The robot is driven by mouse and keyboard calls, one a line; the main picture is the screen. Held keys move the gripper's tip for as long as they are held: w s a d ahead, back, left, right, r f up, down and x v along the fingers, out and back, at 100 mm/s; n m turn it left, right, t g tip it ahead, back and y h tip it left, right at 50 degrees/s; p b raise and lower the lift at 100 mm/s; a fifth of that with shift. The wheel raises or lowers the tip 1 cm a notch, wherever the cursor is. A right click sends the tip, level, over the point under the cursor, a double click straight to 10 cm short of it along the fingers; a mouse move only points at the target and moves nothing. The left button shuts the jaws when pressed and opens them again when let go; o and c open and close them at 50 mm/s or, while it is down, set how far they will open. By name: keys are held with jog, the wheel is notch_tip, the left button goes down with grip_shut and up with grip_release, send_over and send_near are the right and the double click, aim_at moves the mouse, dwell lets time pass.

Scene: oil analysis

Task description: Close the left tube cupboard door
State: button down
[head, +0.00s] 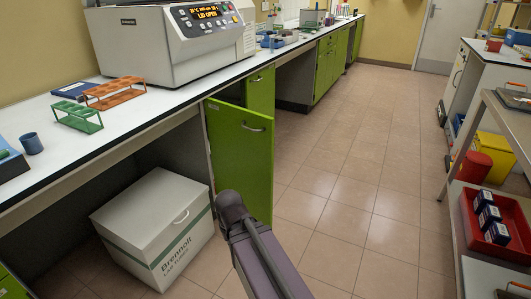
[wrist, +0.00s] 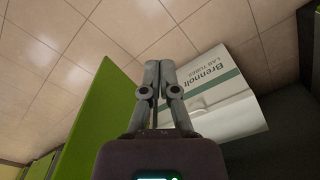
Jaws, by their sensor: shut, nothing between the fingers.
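The green cupboard door (head: 238,160) stands open under the bench in the head view, swung out from the cupboard front. Its metal handle (head: 254,128) is near the top right of the panel. In the wrist view a green panel (wrist: 98,120) runs along the left, beside my gripper. My gripper (wrist: 160,66) is shut and empty there, its fingertips together, with a gap between it and the panel. In the head view my wrist overlaps the door's lower part and my fingers are hidden, so contact cannot be told.
A white Brennolt box (head: 150,228) stands on the floor under the bench; in the wrist view it (wrist: 222,92) is right of my fingers. A centrifuge (head: 165,45) and tube racks (head: 78,117) are on the bench. The tiled aisle (head: 345,170) is clear.

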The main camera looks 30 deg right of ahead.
jog(key=shift+d, duration=0.2)
jog(key=n+t+h+b, duration=0.55)
jog(key=t+h, duration=0.25)
jog(key=h, duration=0.8)
send_near(267, 149)
jog(key=v, duration=0.6)
jog(key=shift+f, duration=0.2)
jog(key=shift+w, duration=0.1)
jog(key=x, duration=1.3)
jog(key=shift+w+d, duration=0.15)
jog(key=shift+d, duration=0.15)
